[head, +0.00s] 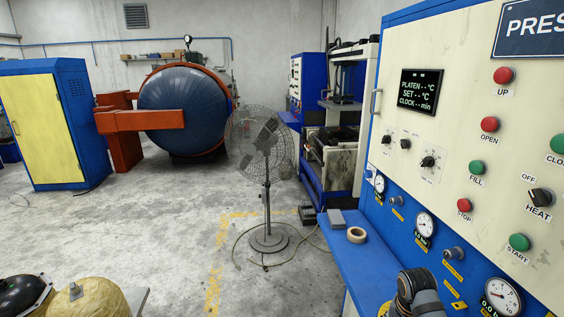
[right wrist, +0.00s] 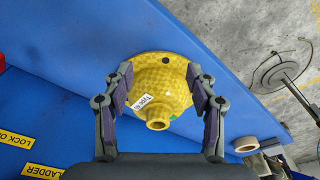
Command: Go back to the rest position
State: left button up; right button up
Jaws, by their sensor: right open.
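My right gripper (right wrist: 159,78) is open in the right wrist view, with one finger on each side of a yellow woven-looking domed part (right wrist: 165,88). The part has a round flange, a short neck towards the camera and a white tag. It appears to rest on the blue ledge (right wrist: 60,50). I cannot tell whether the fingers touch it. In the head view my right arm (head: 420,292) shows at the bottom right, over the blue ledge, and hides most of what is beneath it. My left gripper is not in view.
The press panel (head: 450,130), with buttons and gauges, rises close on the right. A tape roll (head: 356,235) and a grey box (head: 336,219) lie on the ledge. A fan (head: 265,160) stands beyond. A black dome (head: 22,292) and a tan dome (head: 95,300) sit bottom left.

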jog(key=s+a+f+n+t, duration=0.1)
jog(key=s+a+n, duration=0.35)
jog(key=s, duration=0.55)
jog(key=s+a+f+n+t, duration=0.1)
jog(key=s+a+n+t, duration=0.1)
jog(key=s+a+n, duration=0.5)
jog(key=s+d+f+m+g+b, duration=0.1)
jog(key=d+f+b, duration=0.1)
jog(key=f, duration=0.8)
jog(key=s+d+f+b, duration=0.1)
jog(key=s+f+b, duration=0.15)
jog(key=f, duration=0.75)
jog(key=s+d+f+m+g+b, duration=0.1)
jog(key=d+f+b, duration=0.15)
jog(key=f, duration=0.75)
jog(key=s+f+b, duration=0.3)
jog(key=s+f, duration=0.6)
jog(key=f, duration=0.3)
jog(key=s+f+b, duration=0.3)
jog(key=s+f, duration=0.6)
jog(key=f, duration=0.3)
jog(key=shift+s+d+g, duration=0.35)
jog(key=shift+d+g, duration=0.05)
jog(key=shift+d, duration=0.05)
